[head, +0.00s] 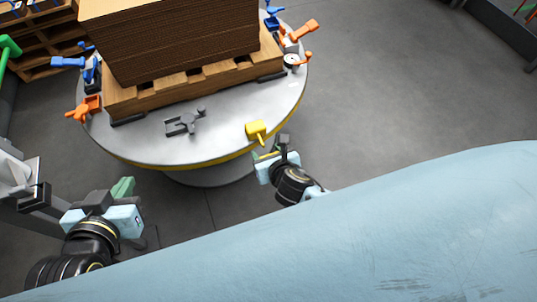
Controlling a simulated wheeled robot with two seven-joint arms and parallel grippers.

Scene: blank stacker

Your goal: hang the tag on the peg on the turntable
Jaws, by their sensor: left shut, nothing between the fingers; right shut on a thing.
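My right gripper (266,155) is at the near right edge of the round grey turntable (228,138), shut on what looks like the yellow tag (256,129). The tag's wide part is beyond the fingers, over the turntable rim, and its narrow part points back to them. I cannot tell whether it touches the top. A dark grey fixture (182,124) with a short raised piece lies on the turntable's near side, left of the tag. It may bear the peg; I cannot tell. My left gripper (124,187) is shut and empty, at lower left, off the turntable.
A wooden pallet (190,88) with a stack of brown sheets (180,45) fills the turntable's middle. Blue and orange clamps (84,109) stand around its corners. A wooden rack (40,45) is at upper left. The floor (390,80) to the right is clear.

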